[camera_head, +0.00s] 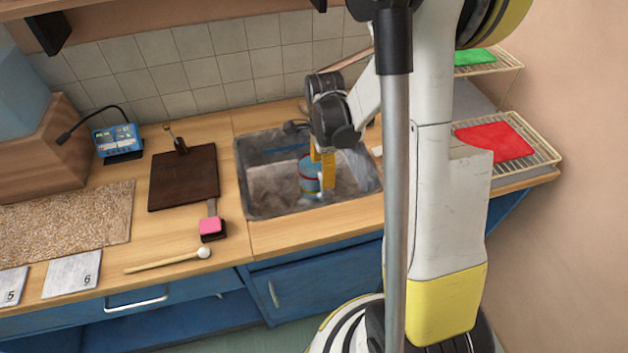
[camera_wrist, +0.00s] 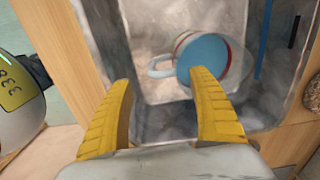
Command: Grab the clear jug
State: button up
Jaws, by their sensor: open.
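My gripper (camera_head: 322,168) reaches down into the sink next to the mug. In the wrist view its yellow fingers (camera_wrist: 160,82) are apart with nothing visible held between them.
The sink walls surround my gripper. On the counter to the left are a dark board (camera_head: 183,185), a pink-headed brush (camera_head: 213,228), a mallet (camera_head: 165,262) and a blue device (camera_head: 117,140). Wire racks with a red mat (camera_head: 494,142) and green mat (camera_head: 475,56) stand right.

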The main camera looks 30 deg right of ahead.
aim_at(316, 180)
notch_tip(316, 180, down, 5)
jog(key=shift+w+f+b, duration=0.1)
jog(key=shift+w+b, duration=0.05)
jog(key=shift+b, duration=1.1)
jog(key=c, duration=1.5)
jog(key=shift+c, duration=0.2)
jog(key=shift+r, duration=0.3)
